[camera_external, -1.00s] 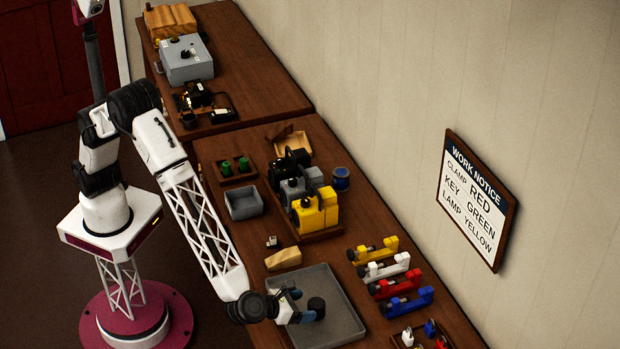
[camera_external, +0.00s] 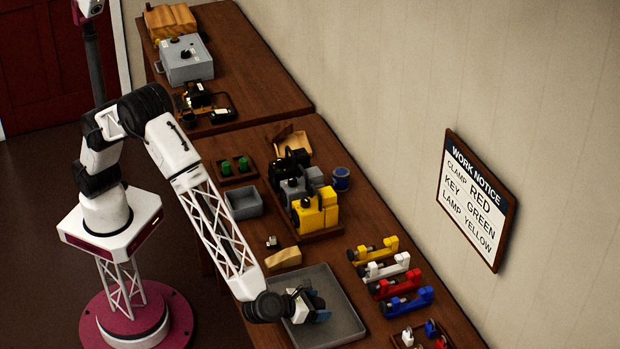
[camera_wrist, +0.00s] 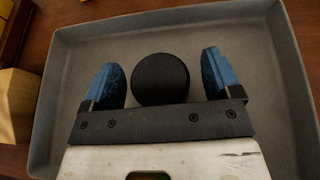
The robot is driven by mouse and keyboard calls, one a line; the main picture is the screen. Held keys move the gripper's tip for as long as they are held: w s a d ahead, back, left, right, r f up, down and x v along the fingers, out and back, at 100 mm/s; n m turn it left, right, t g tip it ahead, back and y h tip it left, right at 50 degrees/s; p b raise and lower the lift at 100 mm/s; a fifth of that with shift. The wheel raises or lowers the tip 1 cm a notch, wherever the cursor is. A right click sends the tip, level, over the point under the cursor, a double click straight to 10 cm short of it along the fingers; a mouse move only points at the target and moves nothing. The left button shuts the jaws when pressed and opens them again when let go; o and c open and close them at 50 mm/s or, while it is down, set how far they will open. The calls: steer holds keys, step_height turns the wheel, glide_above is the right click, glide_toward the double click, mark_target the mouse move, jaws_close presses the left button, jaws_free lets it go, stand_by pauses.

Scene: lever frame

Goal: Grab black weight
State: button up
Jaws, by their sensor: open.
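The black weight (camera_wrist: 160,78) is a round dark piece in the grey tray (camera_wrist: 285,70). In the wrist view it lies between my gripper's two blue fingertips (camera_wrist: 160,82), with a gap on each side. My gripper (camera_external: 316,305) is open over the tray (camera_external: 345,320) in the external view. There the weight is mostly hidden behind the gripper, with a dark part (camera_external: 318,300) showing at the fingers. I cannot tell the fingers' exact height against the weight.
A wooden block (camera_external: 283,258) sits just behind the tray. Yellow, white, red and blue clamps (camera_external: 405,301) stand to its right. A small grey bin (camera_external: 243,203) and a yellow lamp-like unit (camera_external: 315,212) stand farther back. The tray floor around the weight is clear.

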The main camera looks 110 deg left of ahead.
mark_target(317, 302)
stand_by(0.3)
steer(key=c, duration=1.2)
steer(key=shift+r, duration=0.15)
steer(key=shift+r, duration=0.7)
step_height(317, 302, up, 2)
steer(key=shift+r, duration=0.15)
steer(key=s+a, duration=0.1)
steer(key=s, duration=0.4)
steer(key=s+a, duration=0.1)
steer(key=s, duration=0.4)
steer(key=s+a+r, duration=0.1)
steer(key=s, duration=0.4)
steer(key=shift+s+a, duration=0.15)
steer(key=shift+s, duration=0.15)
